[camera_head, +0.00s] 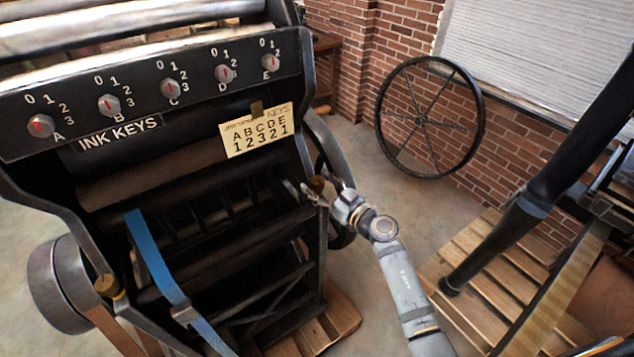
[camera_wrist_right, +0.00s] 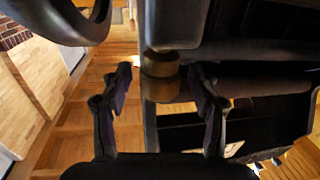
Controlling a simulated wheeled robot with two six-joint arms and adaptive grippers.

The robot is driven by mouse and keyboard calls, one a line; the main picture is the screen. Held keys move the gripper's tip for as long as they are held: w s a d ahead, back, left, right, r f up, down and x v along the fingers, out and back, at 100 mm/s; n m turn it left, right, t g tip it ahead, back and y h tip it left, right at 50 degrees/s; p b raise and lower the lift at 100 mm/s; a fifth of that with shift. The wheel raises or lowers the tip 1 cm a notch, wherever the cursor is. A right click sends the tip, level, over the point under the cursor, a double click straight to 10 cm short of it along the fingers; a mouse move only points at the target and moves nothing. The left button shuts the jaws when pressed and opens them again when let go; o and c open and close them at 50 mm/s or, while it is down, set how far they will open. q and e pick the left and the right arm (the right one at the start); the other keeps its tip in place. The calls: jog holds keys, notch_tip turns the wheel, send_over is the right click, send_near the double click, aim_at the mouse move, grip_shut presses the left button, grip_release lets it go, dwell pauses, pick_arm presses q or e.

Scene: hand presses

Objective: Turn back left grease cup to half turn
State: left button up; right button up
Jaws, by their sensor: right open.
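A small brass grease cup (camera_head: 317,184) sits at the right end of the press frame in the head view. My right gripper (camera_head: 312,192) is right at this cup. In the right wrist view the brass cup (camera_wrist_right: 160,66) is between the two spread fingers of the right gripper (camera_wrist_right: 160,82), with a gap on each side. The gripper is open and holds nothing. Another brass grease cup (camera_head: 107,285) is at the lower left of the press. I cannot read a turn mark on either cup. My left gripper is not in view.
The black press (camera_head: 200,200) carries a row of ink keys and a paper card (camera_head: 256,130) reading A B C D E, 1 2 3 2 1. A blue strap (camera_head: 150,255) crosses its front. A wooden pallet (camera_head: 500,262) lies right; a spoked wheel (camera_head: 430,118) leans on the brick wall.

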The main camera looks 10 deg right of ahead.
jog(key=shift+w+a, duration=0.15)
jog(key=shift+w, duration=0.1)
jog(key=c, duration=1.2)
jog(key=m+h+p, duration=0.1)
jog(key=p, duration=0.2)
jog(key=shift+r+t, duration=0.4)
jog(key=shift+f+h, duration=0.1)
jog(key=shift+h, duration=0.3)
jog(key=shift+f+m, duration=0.25)
jog(key=shift+m, duration=0.05)
jog(key=o, duration=1.2)
jog(key=v, duration=1.2)
